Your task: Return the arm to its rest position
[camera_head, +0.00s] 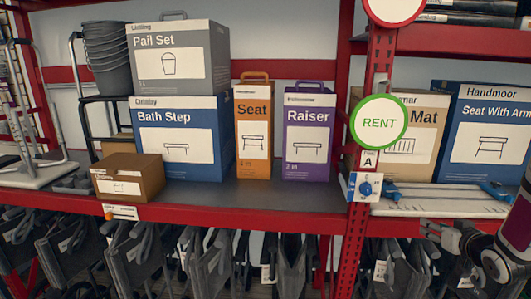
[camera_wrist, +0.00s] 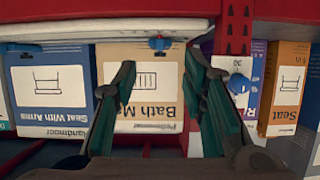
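My arm (camera_head: 495,255) shows at the lower right edge of the head view, in front of the shelf.
A red-edged shelf (camera_head: 250,212) holds the Bath Step (camera_head: 180,110), Pail Set (camera_head: 200,85), Seat (camera_head: 253,100), Raiser (camera_head: 309,105) and Seat With Arms boxes (camera_head: 490,105). A red post (camera_head: 375,65) carries a green RENT sign (camera_head: 379,122). Folded dark items hang below.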

